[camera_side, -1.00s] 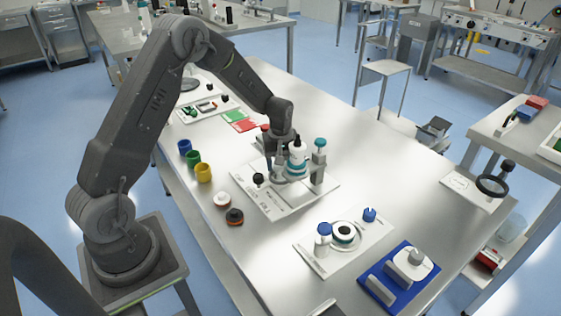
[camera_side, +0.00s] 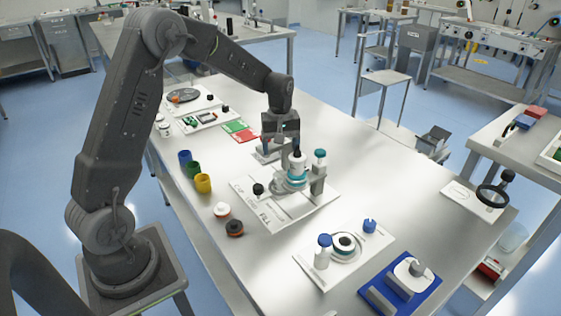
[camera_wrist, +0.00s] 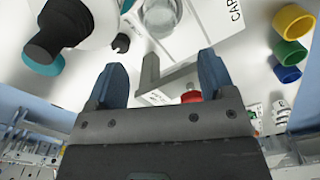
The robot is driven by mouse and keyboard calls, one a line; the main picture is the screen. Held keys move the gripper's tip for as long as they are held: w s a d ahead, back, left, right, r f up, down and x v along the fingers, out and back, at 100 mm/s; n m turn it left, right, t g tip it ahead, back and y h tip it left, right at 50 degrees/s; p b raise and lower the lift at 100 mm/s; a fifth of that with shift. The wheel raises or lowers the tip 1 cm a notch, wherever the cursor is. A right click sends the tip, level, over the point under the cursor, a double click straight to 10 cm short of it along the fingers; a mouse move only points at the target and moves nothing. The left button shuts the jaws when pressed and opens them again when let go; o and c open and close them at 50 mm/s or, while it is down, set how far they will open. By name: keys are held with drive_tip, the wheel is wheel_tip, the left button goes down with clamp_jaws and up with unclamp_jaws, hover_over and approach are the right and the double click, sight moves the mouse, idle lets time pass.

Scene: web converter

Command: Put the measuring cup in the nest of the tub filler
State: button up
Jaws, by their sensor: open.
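The tub filler, in the side view, is a white base plate (camera_side: 306,205) with printed words, a white and teal bottle (camera_side: 297,176), a teal-topped post (camera_side: 319,162) and a black knob (camera_side: 258,189). My gripper (camera_side: 281,148) is above the table just behind the bottle, pointing down. In the wrist view my gripper (camera_wrist: 163,82) is open, with a grey angled bracket (camera_wrist: 150,78) seen between the fingers. A clear round vessel (camera_wrist: 160,15), perhaps the measuring cup, shows at the top, ahead of the fingers. I cannot tell whether it sits in the nest.
Blue (camera_side: 185,157), green (camera_side: 194,170) and yellow (camera_side: 203,184) cups stand left of the filler. A second white plate (camera_side: 345,250) and a blue tray (camera_side: 401,282) are in front. A red part (camera_wrist: 190,96) is near the right finger.

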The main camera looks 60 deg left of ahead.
drive_tip(key=s+d+r+m+t, duration=0.2)
drive_tip(key=s+d+r+m, duration=0.1)
drive_tip(key=s+d+r, duration=0.3)
drive_tip(key=s+d+r+m+t, duration=0.1)
drive_tip(key=s+d+r+m, duration=0.4)
drive_tip(key=r, duration=0.4)
drive_tip(key=s+d+m+t, duration=0.1)
drive_tip(key=s+d+m, duration=0.1)
drive_tip(key=s, duration=0.5)
drive_tip(key=s+d+m+t, duration=0.1)
drive_tip(key=s+d+m, duration=0.1)
drive_tip(key=s, duration=0.4)
drive_tip(key=shift+s+d+m+t, duration=0.3)
drive_tip(key=shift+s+d+m, duration=0.05)
drive_tip(key=shift+d+m, duration=0.1)
